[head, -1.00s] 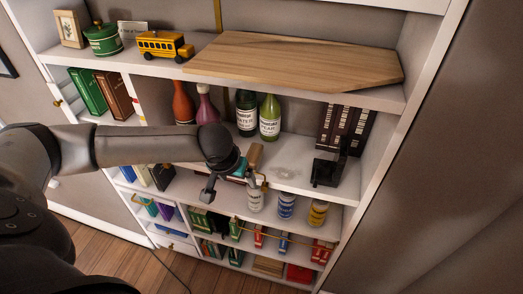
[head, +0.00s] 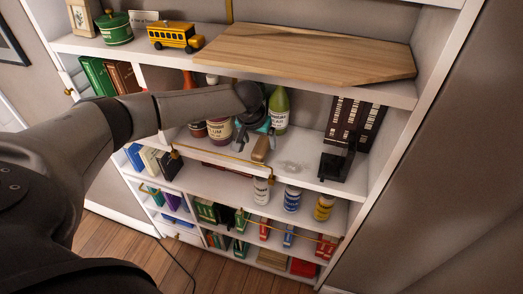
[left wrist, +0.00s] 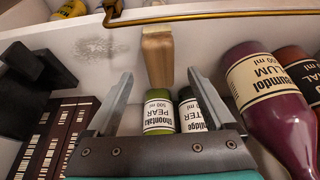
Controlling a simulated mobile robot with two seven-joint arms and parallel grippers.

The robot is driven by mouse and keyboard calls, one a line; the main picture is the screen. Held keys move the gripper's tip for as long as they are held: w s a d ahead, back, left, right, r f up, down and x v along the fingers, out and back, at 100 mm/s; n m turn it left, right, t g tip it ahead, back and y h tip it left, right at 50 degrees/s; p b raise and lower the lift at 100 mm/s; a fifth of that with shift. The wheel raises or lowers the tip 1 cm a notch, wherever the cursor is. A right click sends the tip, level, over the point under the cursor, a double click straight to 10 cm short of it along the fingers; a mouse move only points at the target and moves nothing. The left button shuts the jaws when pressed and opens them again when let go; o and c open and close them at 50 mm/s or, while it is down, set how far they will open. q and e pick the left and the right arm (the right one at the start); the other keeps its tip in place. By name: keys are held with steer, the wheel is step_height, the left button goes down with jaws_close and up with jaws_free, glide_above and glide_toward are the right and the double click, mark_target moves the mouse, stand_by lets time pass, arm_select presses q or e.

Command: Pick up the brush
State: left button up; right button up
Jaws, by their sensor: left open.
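The brush (head: 260,148) is a small tan wooden piece on the shelf below the long wooden board, near that shelf's front edge. It also shows in the left wrist view (left wrist: 157,55), upright in the picture between and beyond my fingertips. My left gripper (head: 257,136) reaches in over that shelf, just behind the brush in the head view. In the left wrist view its two fingers (left wrist: 160,77) are spread wide, with nothing held between them. The brush's lower end appears level with the fingertips, and I see no contact. My right gripper is not in view.
Bottles stand close by: a green one (head: 279,110) and a purple one (left wrist: 272,105). A dark bookend (head: 337,162) with dark books stands at right. Jars (head: 292,199) are on the shelf below. A brass rail (left wrist: 180,18) runs along the shelf front.

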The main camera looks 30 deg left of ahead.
mark_target(261, 146)
arm_select(q)
steer(key=shift+b+x, duration=0.5)
steer(key=shift+x, duration=2.05)
steer(key=shift+w, duration=0.15)
steer(key=shift+f, duration=0.2)
jaws_close()
